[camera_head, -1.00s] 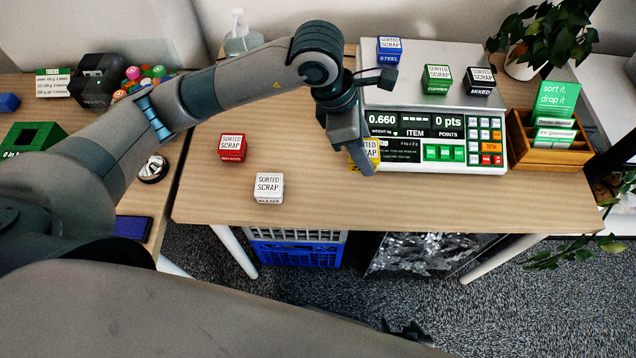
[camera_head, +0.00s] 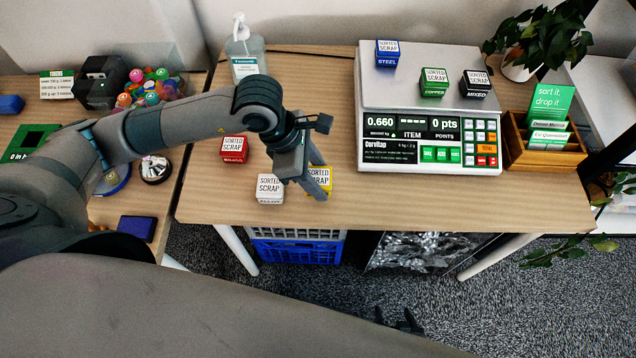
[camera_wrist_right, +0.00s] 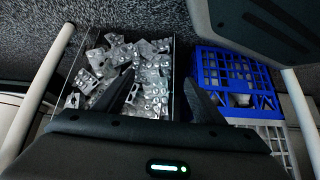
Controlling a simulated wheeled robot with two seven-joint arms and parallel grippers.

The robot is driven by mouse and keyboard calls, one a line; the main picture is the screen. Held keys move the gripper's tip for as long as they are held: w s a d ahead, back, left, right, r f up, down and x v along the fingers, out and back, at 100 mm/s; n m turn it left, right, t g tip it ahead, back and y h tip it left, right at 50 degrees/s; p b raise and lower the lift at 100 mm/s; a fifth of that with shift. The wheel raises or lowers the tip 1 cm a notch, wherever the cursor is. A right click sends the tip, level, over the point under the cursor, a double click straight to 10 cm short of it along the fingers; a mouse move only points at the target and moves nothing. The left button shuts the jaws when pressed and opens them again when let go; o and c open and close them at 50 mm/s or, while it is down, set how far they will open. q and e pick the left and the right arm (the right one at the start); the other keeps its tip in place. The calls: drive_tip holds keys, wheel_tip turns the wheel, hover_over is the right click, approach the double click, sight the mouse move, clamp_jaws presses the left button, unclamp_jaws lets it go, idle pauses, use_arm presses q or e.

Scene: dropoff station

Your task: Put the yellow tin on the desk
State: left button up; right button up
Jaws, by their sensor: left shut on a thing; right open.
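The yellow tin (camera_head: 320,179), labelled "Sorted Scrap", is at the front of the wooden desk (camera_head: 420,200), just right of the white tin (camera_head: 270,188). My left gripper (camera_head: 309,180) is shut on it from above and partly hides it. I cannot tell whether its underside touches the desk. My right gripper (camera_wrist_right: 160,95) is open and empty in the right wrist view, low down in front of the desk; its dark tips also show at the bottom of the head view (camera_head: 400,322).
A red tin (camera_head: 234,149) stands behind the white one. The scale (camera_head: 430,100) carries blue, green and black tins. A wooden card holder (camera_head: 540,150) is at the right.

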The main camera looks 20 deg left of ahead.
use_arm(q)
drive_tip(key=shift+f, duration=0.35)
wheel_tip(320, 180, down, 2)
drive_tip(key=shift+f+p, duration=0.1)
drive_tip(key=shift+p, duration=0.35)
drive_tip(key=shift+f, duration=0.45)
use_arm(e)
drive_tip(key=shift+s+d+f, duration=0.15)
drive_tip(key=shift+s+f, duration=0.1)
drive_tip(key=shift+s, duration=0.25)
drive_tip(key=shift+s+d+f, duration=0.1)
drive_tip(key=shift+s+f, duration=0.1)
drive_tip(key=shift+s, duration=0.25)
use_arm(q)
drive_tip(key=shift+f, duration=0.15)
use_arm(e)
drive_tip(key=shift+w+f, duration=0.1)
use_arm(q)
drive_tip(key=o, duration=1.1)
use_arm(e)
drive_tip(key=shift+w+r, duration=0.35)
